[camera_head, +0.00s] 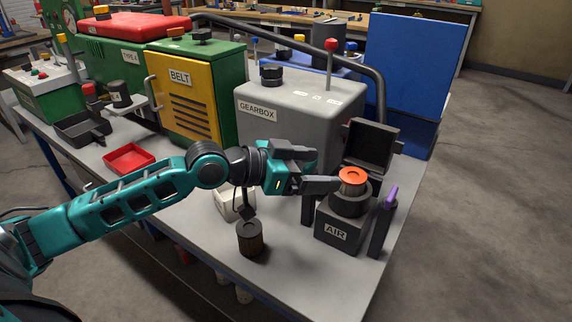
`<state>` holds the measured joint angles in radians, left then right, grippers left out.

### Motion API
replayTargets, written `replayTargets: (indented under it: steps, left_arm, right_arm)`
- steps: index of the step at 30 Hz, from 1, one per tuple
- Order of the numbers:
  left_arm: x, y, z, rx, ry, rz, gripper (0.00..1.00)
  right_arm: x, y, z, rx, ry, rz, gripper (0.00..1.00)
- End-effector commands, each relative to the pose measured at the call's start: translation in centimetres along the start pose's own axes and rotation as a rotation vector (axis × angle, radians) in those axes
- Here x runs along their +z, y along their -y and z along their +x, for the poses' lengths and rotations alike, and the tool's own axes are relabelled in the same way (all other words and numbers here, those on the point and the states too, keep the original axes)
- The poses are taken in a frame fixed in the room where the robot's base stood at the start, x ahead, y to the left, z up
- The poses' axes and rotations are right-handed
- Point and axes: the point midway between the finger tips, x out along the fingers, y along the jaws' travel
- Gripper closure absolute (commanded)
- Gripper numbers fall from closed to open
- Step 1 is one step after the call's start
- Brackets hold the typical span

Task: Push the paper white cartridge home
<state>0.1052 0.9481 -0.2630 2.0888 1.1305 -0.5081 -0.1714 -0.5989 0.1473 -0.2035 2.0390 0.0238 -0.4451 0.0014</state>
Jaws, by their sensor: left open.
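The cartridge (352,187) with an orange cap stands upright in the round dark socket of the AIR housing (335,234). A thin pale band shows under its orange cap; the rest of its body is hidden in the socket. The housing's dark lid (371,146) stands open behind it. My left gripper (321,169) is open, just left of the cartridge, with its fingers pointing right. The lower fingertip is close to the cap; I cannot tell if it touches. My right gripper is not in view.
A brown pleated cartridge (250,239) stands on the bench, with a whitish container (233,206) behind it. The grey GEARBOX (305,110) rises behind my gripper. A purple lever (391,196) sticks up right of the socket.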

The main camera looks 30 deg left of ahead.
Motion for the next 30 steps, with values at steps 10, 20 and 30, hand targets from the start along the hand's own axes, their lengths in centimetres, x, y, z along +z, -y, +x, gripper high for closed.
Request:
replayTargets:
  steps: [10, 20, 30]
  left_arm:
    - [0.2, 0.0, -4.6, 0.000, 0.006, 0.000, 0.13]
    - [0.0, -0.1, -6.1, 0.002, 0.001, 0.002, 0.13]
    - [-0.1, -0.1, -6.2, 0.002, -0.002, 0.002, 0.13]
  right_arm:
    - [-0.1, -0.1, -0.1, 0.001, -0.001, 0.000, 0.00]
    - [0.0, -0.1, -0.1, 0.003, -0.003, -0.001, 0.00]
    - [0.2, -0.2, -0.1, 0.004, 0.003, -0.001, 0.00]
